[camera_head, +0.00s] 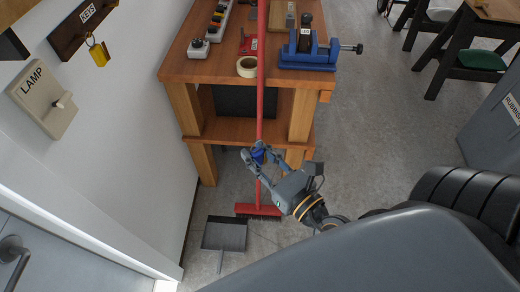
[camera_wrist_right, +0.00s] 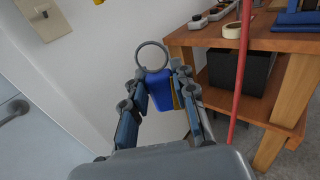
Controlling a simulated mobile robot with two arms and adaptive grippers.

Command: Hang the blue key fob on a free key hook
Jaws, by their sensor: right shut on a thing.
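My right gripper (camera_head: 259,155) is shut on the blue key fob (camera_head: 258,152), in front of the workbench and the broom handle. In the right wrist view the blue fob (camera_wrist_right: 160,90) sits between the fingers (camera_wrist_right: 160,98), with its metal ring (camera_wrist_right: 151,56) pointing up and clear of them. The dark wooden key rack (camera_head: 80,28), labelled KEYS, is on the left wall. A yellow fob (camera_head: 99,53) hangs from it. The rack's other hooks are too small to make out and part of it is near the picture's top edge. My left gripper is not in view.
A wooden workbench (camera_head: 222,68) holds a blue vise (camera_head: 308,55), a tape roll (camera_head: 247,67) and a power strip (camera_head: 212,27). A red broom (camera_head: 260,100) stands before it, with a dustpan (camera_head: 224,236) on the floor. A LAMP switch plate (camera_head: 42,98) is below the rack.

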